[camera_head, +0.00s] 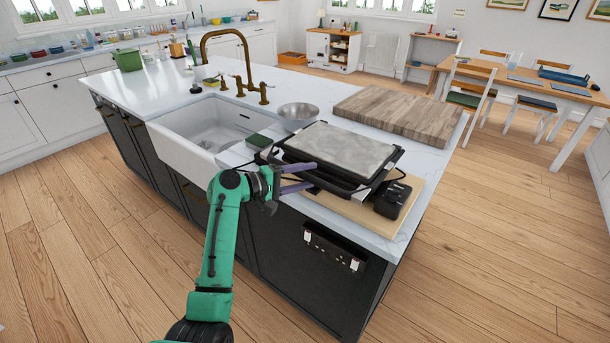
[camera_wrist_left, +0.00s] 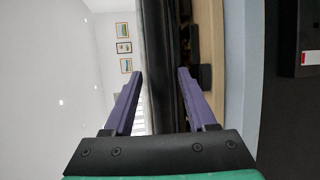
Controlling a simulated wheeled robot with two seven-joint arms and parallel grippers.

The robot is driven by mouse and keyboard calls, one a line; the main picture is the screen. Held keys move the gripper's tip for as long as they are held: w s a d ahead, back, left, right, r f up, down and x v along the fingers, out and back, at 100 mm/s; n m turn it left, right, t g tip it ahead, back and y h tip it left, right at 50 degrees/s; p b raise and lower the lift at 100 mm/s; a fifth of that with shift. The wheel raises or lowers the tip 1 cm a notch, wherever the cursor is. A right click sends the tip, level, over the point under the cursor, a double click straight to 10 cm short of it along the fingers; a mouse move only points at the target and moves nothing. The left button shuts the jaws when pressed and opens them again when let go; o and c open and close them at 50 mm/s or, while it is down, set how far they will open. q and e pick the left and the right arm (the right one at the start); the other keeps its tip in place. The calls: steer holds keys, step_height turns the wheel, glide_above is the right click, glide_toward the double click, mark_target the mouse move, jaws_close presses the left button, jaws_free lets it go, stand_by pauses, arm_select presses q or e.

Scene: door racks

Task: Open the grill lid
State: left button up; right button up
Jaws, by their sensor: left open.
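The grill (camera_head: 372,183) is black and stands on a wooden board on the island counter. Its lid (camera_head: 340,148) has a flat grey top and lies down over the base. My left gripper (camera_head: 314,175) is at the grill's near left edge, its two purple fingers apart and pointing right toward the black front edge. In the left wrist view the open fingers (camera_wrist_left: 160,72) have a dark vertical band of the grill (camera_wrist_left: 164,40) between them. I cannot tell whether they touch it. My right gripper is not in view.
A white sink (camera_head: 200,135) and a metal bowl (camera_head: 298,115) are left of the grill. A butcher block (camera_head: 402,115) lies behind it. A black box (camera_head: 391,199) sits right of the grill on the wooden board (camera_head: 412,200). The floor in front is clear.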

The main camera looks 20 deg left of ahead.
arm_select(q)
jaws_close()
steer(key=shift+f, duration=0.15)
stand_by(1.1)
